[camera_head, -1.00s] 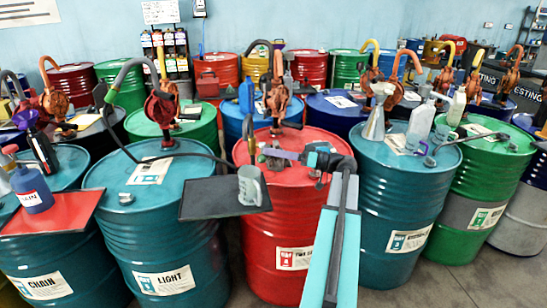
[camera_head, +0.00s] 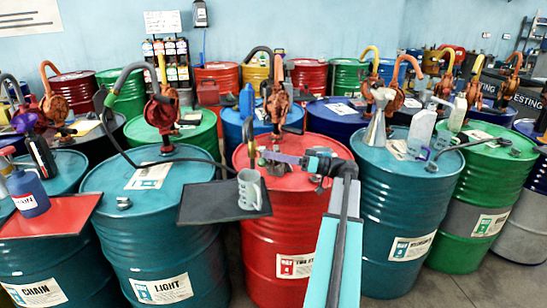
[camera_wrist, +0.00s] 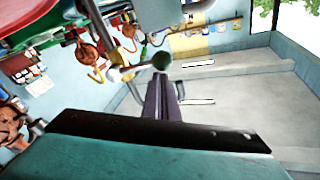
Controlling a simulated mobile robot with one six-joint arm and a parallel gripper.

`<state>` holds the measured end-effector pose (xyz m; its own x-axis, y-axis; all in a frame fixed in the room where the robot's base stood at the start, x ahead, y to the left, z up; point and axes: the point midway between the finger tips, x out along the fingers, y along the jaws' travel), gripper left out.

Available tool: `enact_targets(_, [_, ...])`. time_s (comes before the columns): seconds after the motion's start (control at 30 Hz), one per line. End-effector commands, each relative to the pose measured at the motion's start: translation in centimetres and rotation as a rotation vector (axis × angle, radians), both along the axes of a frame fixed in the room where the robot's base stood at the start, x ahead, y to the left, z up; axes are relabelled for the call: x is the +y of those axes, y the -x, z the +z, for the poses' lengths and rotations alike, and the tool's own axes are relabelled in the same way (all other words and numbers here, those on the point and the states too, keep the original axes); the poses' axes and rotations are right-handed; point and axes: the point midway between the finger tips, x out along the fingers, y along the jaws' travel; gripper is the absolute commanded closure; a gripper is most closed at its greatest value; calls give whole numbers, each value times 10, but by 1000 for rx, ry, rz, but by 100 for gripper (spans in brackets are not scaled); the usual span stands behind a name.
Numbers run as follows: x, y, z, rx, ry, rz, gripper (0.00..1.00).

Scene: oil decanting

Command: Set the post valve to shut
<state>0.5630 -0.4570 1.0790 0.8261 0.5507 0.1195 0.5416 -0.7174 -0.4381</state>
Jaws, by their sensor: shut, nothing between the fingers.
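My gripper (camera_head: 266,154) is low over the top of the red drum (camera_head: 288,225), its purple fingers pointing left and closed together with nothing between them. The fingers also show from behind in the wrist view (camera_wrist: 161,98). A green ball knob (camera_wrist: 162,61) on pale pipework stands right at the fingertips there; it looks like the post valve's handle, but I cannot tell whether the fingers touch it. The valve's setting cannot be read.
A grey mug (camera_head: 250,190) stands on a black tray (camera_head: 212,203) at the front left of the red drum. A teal drum (camera_head: 160,230) is left, another teal drum (camera_head: 400,205) right with a metal funnel (camera_head: 377,122). Pumps and hoses crowd behind.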

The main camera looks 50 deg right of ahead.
Motion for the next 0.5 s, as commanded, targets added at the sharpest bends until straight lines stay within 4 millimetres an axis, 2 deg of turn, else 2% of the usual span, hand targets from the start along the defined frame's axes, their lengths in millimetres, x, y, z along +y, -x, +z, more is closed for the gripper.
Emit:
enact_targets(0.03, [3, 1, -9, 21, 6, 12, 100])
enact_targets(0.17, [-3, 1, 0, 17, 6, 11, 100])
enact_targets(0.4, [-20, -1, 32, 1, 3, 4, 100])
enact_targets(0.5, [-30, 13, 28, 0, 1, 1, 100])
